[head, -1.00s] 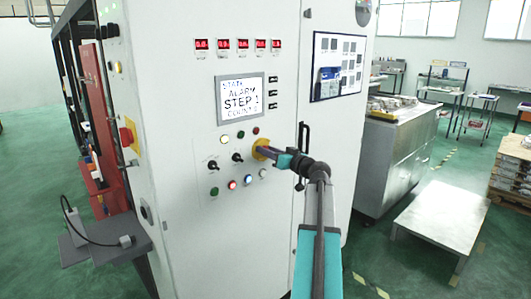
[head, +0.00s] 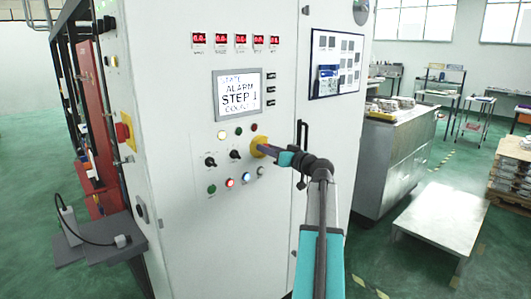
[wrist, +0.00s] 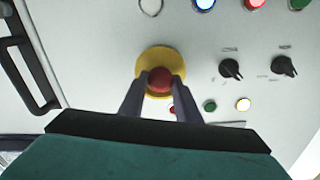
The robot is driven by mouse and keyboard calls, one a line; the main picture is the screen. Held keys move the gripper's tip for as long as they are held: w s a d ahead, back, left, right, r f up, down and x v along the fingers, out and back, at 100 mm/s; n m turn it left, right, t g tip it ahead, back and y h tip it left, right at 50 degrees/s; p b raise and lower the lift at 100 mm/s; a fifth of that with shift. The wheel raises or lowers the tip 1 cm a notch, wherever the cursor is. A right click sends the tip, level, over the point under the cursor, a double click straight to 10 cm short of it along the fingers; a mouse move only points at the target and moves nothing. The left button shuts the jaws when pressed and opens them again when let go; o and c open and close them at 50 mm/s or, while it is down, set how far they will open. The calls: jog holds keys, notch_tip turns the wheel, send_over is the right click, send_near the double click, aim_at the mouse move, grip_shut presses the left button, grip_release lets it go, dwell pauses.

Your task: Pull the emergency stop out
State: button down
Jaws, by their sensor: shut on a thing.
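The emergency stop is a red mushroom button (wrist: 160,80) on a round yellow plate (wrist: 153,60) in the wrist view. It sits on the front of a white control cabinet. In the head view its yellow plate (head: 258,146) shows right of the selector switches, and the red button is hidden behind my gripper. My gripper (wrist: 156,84) has one dark finger on each side of the red button and is shut on it. In the head view my gripper (head: 266,150) reaches the panel from the right.
Two black selector switches (wrist: 231,68) and several lit buttons are close to the stop on the panel. A black door handle (head: 302,137) is just right of it. A display (head: 238,94) above reads ALARM, STEP 1. A low white table (head: 440,220) stands at the right.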

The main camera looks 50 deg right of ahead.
jog(key=c, duration=1.3)
grip_release()
jog(key=shift+s, duration=0.15)
jog(key=shift+s, duration=0.1)
jog(key=s+a+b, duration=0.1)
jog(key=s+b, duration=0.2)
jog(key=s, duration=1)
jog(key=shift+s+b, duration=0.3)
jog(key=shift+b, duration=0.05)
